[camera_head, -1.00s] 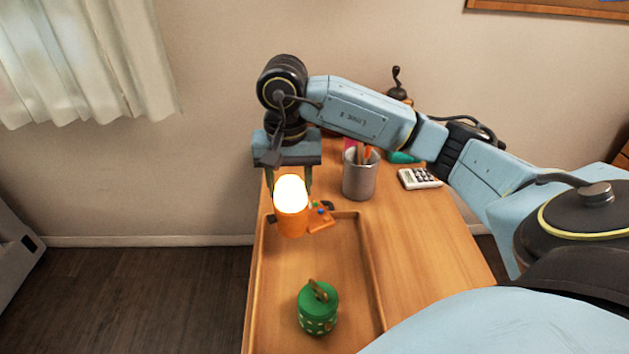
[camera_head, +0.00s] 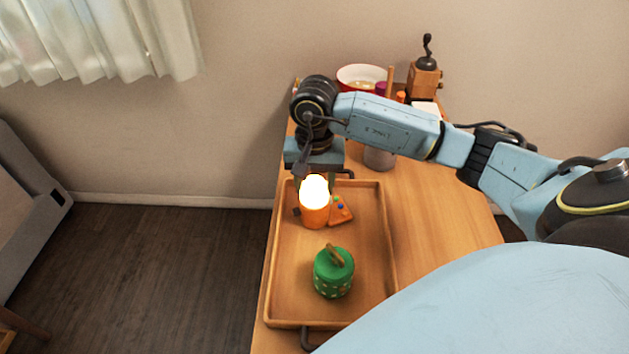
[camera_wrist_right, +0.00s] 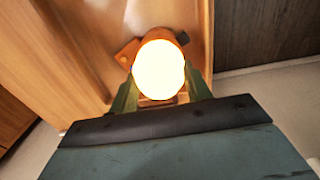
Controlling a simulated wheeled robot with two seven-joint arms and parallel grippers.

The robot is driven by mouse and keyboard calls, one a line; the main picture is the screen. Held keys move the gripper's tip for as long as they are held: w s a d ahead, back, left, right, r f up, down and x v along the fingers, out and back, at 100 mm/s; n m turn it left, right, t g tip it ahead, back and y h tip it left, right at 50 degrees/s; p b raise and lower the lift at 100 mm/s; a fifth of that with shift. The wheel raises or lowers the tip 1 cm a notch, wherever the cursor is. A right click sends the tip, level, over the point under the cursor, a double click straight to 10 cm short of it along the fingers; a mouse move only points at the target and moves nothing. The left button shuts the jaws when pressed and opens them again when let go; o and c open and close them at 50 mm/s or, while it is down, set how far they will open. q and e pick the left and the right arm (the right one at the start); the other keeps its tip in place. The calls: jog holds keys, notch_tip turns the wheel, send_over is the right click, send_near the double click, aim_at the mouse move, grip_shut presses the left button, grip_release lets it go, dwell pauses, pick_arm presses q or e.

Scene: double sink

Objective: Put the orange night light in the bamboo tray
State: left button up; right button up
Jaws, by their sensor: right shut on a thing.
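The orange night light (camera_head: 315,213) has a glowing white dome and an orange base. My right gripper (camera_head: 315,186) is shut on it from above, at the far part of the bamboo tray (camera_head: 300,268). In the right wrist view the glowing night light (camera_wrist_right: 159,72) sits between the two green fingers of my right gripper (camera_wrist_right: 160,92). The night light is over the tray's inside; I cannot tell whether its base touches the tray floor. My left gripper is not in view.
In the tray are a green dotted lidded jar (camera_head: 333,273) and an orange object with coloured buttons (camera_head: 341,210), close beside the night light. The tray's middle left is bare.

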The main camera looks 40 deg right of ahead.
jog(key=o, duration=1.3)
jog(key=shift+f, duration=0.1)
notch_tip(320, 180, up, 12)
jog(key=shift+r, duration=0.2)
